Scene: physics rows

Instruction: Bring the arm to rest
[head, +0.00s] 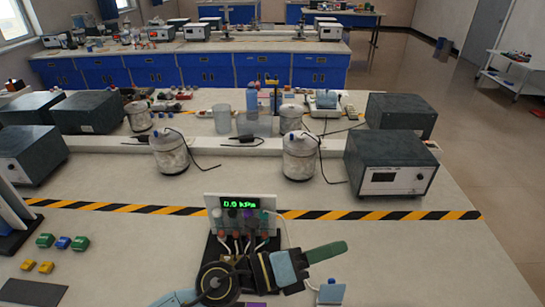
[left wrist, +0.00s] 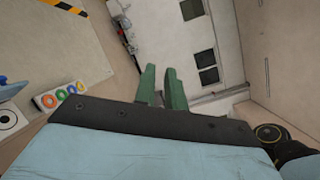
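My left gripper (head: 327,251) is at the bottom middle of the head view, its green fingers pointing right above the bench front. It also shows in the left wrist view (left wrist: 161,88), where the two green fingers stand a narrow gap apart with nothing between them. My left arm comes in below the small panel with a green "0.0 kPa" display (head: 240,204) and partly covers its base. My right gripper is in neither view.
Behind the yellow-black striped tape (head: 375,214) stand a dark instrument box (head: 391,164) and glass jars (head: 299,157). Small green and blue blocks (head: 63,242) lie at the left. A light-blue piece (head: 331,292) is just below the gripper. The bench right of it is clear.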

